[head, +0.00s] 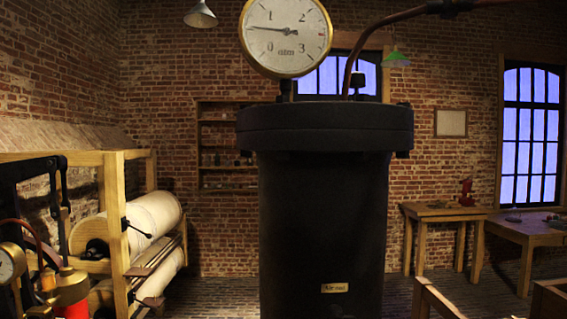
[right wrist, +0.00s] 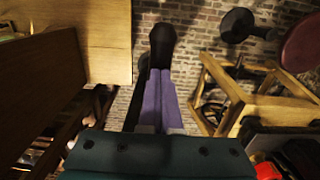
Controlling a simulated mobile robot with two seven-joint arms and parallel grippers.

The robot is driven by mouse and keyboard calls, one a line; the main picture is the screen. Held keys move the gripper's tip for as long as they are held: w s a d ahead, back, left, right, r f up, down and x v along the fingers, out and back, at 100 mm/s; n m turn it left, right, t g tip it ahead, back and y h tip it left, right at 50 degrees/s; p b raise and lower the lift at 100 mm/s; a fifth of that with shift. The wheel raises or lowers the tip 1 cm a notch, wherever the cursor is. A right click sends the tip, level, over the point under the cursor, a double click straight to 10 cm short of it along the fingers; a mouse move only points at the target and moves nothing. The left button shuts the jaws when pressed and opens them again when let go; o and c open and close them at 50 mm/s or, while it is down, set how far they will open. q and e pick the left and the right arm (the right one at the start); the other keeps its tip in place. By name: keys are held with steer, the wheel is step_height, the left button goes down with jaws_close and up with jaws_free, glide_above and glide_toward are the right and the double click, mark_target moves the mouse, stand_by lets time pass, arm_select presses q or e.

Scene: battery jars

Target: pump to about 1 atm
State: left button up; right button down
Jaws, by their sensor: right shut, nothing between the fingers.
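A round white pressure gauge (head: 286,37), marked 0 to 3 and "atm", stands on top of a large black cylindrical vessel (head: 322,220). Its needle points left, between 0 and 1, at roughly half. A brown pipe (head: 385,25) runs from the vessel's lid up to the right. My right gripper (right wrist: 161,45) shows in the right wrist view, with purple fingers and dark tips. It is shut and empty, above a brick surface. Neither gripper shows in the head view. I cannot make out a pump for certain.
At left in the head view are a wooden frame (head: 115,215) with large pale rolls (head: 140,220), a black lever apparatus (head: 35,180) and a small gauge (head: 10,262). Wooden tables (head: 445,213) stand at right. In the wrist view, a wooden panel (right wrist: 105,40) and wooden frame (right wrist: 245,100) flank the gripper.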

step_height(320, 180, down, 12)
steer(key=b, duration=0.9)
step_height(320, 180, up, 15)
steer(key=p, duration=1.5)
steer(key=shift+f, duration=0.25)
step_height(320, 180, down, 15)
steer(key=b, duration=1.4)
step_height(320, 180, up, 16)
steer(key=p, duration=1.5)
steer(key=shift+f, duration=0.5)
steer(key=shift+r, duration=0.1)
